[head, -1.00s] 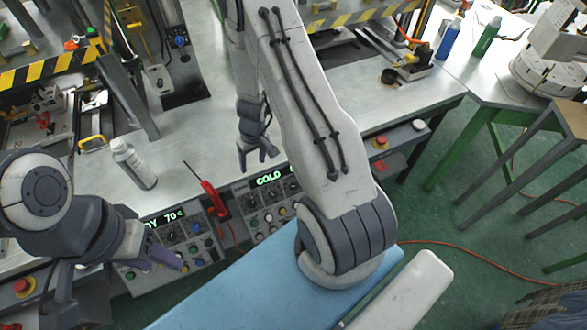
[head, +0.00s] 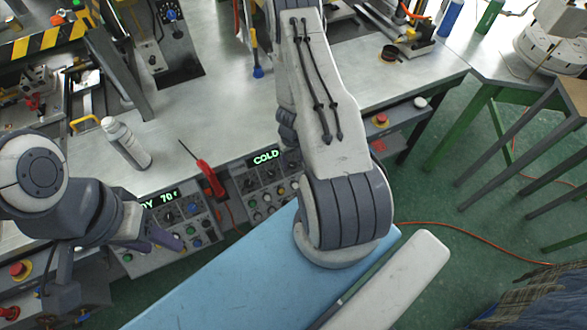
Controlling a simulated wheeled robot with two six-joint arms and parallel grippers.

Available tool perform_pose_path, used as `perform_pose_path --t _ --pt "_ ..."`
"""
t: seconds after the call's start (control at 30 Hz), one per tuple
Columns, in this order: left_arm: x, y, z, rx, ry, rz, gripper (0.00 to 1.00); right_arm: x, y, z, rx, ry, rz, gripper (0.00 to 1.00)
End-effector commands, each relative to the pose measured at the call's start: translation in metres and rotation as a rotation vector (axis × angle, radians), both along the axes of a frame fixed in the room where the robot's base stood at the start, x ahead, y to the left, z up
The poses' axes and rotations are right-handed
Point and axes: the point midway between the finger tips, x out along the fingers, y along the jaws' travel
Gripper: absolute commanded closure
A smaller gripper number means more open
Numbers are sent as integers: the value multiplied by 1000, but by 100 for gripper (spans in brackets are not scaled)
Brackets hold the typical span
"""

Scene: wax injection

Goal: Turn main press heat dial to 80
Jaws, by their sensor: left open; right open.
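The left control panel (head: 165,222) on the table's front edge has a green display (head: 160,201), partly covered, reading "DY 70" and a small mark. Dark dials and coloured buttons sit below it. The right control panel (head: 262,185) has a display reading "COLD" (head: 266,157). No label shows which belongs to the main press. My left gripper (head: 148,240) is open and empty over the lower left of the left panel, its purple-grey fingers apart; contact cannot be told. My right gripper (head: 288,128) is mostly hidden behind its own arm, above the table behind the right panel.
A red-handled screwdriver (head: 210,178) lies between the panels. A white bottle (head: 126,144) stands behind the left panel. Red stop buttons (head: 380,120) sit on the front edge at both sides. The steel tabletop (head: 215,110) in the middle is clear.

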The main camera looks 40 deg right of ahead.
Motion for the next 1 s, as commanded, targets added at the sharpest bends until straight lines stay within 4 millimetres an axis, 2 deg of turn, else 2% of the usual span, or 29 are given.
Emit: perform_pose_path --t 0.03,0.2,0.57,0.67,0.73,0.77,1.0 --pt "0 0 -10 0 0 1 50 0 0 -11 0 0 0 32" --pt "0 0 -18 0 0 3 50 0 -1 -22 0 1 0 32" --pt "0 0 -19 0 0 4 50 0 -1 -23 0 1 0 32" --pt "0 0 -19 0 0 3 50 0 -1 -23 0 1 0 67" --pt "0 0 -19 0 0 3 50 0 -1 -23 0 0 0 93" --pt "0 0 -19 0 0 3 50 0 -1 -23 0 0 0 100" --pt "0 0 -24 0 0 3 50 0 -1 -24 6 -2 -6 100"
